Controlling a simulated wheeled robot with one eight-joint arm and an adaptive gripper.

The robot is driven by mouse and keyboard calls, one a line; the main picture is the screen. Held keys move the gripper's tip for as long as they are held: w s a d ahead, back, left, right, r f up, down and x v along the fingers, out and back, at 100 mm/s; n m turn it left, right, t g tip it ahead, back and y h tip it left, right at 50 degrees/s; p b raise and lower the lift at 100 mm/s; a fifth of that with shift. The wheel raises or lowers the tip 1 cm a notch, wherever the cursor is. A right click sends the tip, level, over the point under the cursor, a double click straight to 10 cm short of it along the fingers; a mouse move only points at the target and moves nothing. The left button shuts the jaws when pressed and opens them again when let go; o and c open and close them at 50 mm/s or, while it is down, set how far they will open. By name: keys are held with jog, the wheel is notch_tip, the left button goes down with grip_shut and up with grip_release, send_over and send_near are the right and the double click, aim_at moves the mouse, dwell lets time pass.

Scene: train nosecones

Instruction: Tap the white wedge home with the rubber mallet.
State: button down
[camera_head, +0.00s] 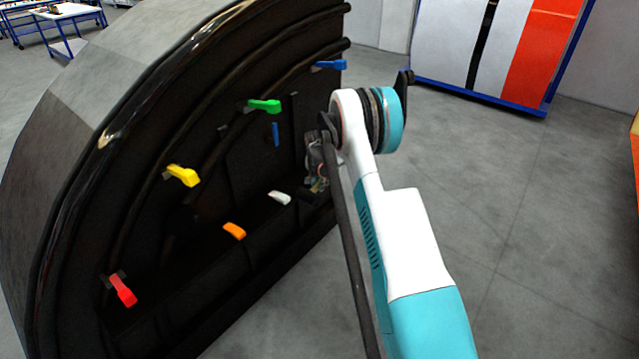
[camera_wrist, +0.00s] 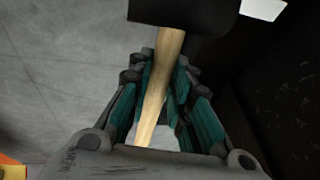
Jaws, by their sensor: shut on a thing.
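The white wedge (camera_head: 280,197) sits low inside the black nosecone, to the left of my gripper (camera_head: 318,168) in the head view. A white piece, apparently the wedge, shows at the top right edge of the wrist view (camera_wrist: 263,8). The rubber mallet has a black head (camera_wrist: 184,14) and a pale wooden handle (camera_wrist: 158,92). My gripper is shut on the handle, with teal pads on both sides of it. The mallet head is beyond the fingers, left of the white piece and apart from it in the picture. In the head view I cannot make out the mallet.
The black nosecone (camera_head: 60,200) has a curved rim around its hollow. Red (camera_head: 123,291), yellow (camera_head: 184,176), green (camera_head: 265,106), blue (camera_head: 331,65) and orange (camera_head: 234,230) pieces sit inside. A panel rack (camera_head: 478,90) stands behind.

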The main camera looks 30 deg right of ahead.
jog(key=shift+b, duration=0.35)
jog(key=shift+w+a+f+b, duration=0.1)
jog(key=shift+w+f+b, duration=0.2)
jog(key=shift+f+b, duration=0.55)
jog(key=shift+w+a+f+b, duration=0.15)
jog(key=shift+w+f+b, duration=0.15)
jog(key=shift+f+b, duration=0.6)
jog(key=shift+w+a+f+b, duration=0.1)
jog(key=shift+w+f+b, duration=0.25)
jog(key=shift+f, duration=0.9)
jog(key=shift+w+a+f+b, duration=0.25)
jog(key=shift+w+f+b, duration=0.2)
jog(key=shift+w, duration=0.25)
jog(key=w, duration=0.1)
jog(key=w+a+b, duration=0.1)
jog(key=shift+w, duration=0.4)
jog(key=shift+s, duration=0.1)
